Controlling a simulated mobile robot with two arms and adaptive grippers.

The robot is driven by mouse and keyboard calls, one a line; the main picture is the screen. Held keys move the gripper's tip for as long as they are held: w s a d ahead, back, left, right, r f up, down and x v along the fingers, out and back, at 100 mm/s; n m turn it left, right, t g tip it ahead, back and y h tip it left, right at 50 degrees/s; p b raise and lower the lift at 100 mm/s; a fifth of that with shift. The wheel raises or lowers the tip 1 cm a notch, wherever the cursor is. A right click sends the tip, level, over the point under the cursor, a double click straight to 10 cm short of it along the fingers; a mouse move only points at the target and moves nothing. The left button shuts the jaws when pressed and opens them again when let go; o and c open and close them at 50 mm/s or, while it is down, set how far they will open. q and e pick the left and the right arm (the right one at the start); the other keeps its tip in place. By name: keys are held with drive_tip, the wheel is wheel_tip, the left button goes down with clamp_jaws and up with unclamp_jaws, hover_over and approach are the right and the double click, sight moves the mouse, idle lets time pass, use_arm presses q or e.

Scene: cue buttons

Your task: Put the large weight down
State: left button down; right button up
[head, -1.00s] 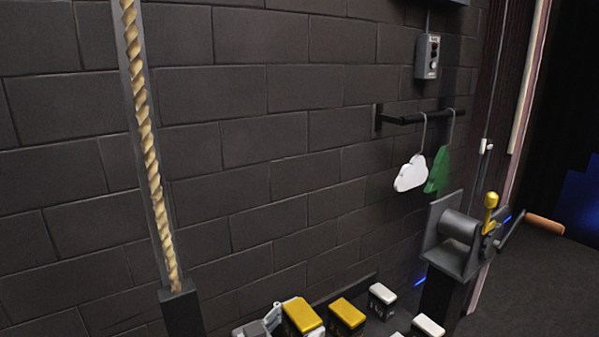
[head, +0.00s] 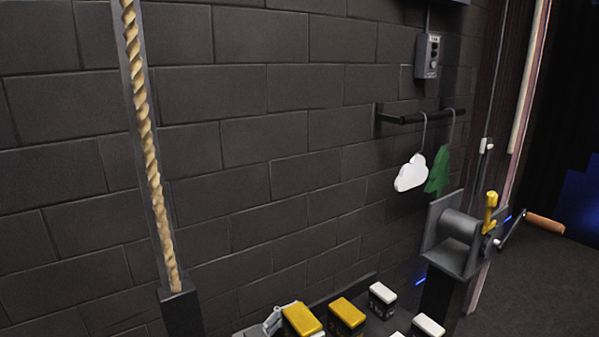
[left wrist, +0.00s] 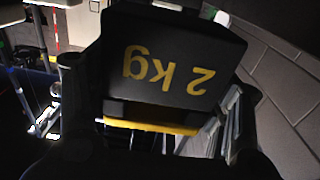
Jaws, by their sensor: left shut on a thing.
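The large weight is a black block marked "2 kg" in yellow. It fills the upper middle of the left wrist view (left wrist: 165,60), its lettering upside down, with a yellow part (left wrist: 150,127) at its lower side. My left gripper (left wrist: 152,112) is shut on it. In the head view, part of my left gripper (head: 274,320) shows at the bottom edge, beside a yellow-topped weight (head: 303,320). A second yellow-topped weight (head: 347,313) stands to its right. The underside of the held weight is hidden, so I cannot tell whether it touches the surface. My right gripper is out of view.
A winch with a crank (head: 455,240) is at the right. A rope (head: 150,150) hangs at left. Cloud and tree shapes (head: 411,173) hang from a wall bar.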

use_arm(q)
wheel_tip(320, 180, up, 23)
drive_tip(key=p, duration=0.2)
wheel_tip(320, 180, down, 28)
drive_tip(key=b, duration=0.2)
drive_tip(key=shift+d+b, duration=0.1)
drive_tip(key=shift+b, duration=0.3)
drive_tip(key=v, duration=0.6)
drive_tip(key=shift+s+d+b, duration=0.1)
drive_tip(key=shift+s+b, duration=0.05)
drive_tip(key=shift+b, duration=0.2)
drive_tip(key=shift+v, duration=1.05)
drive_tip(key=shift+s+d, duration=0.1)
drive_tip(key=shift+d, duration=0.05)
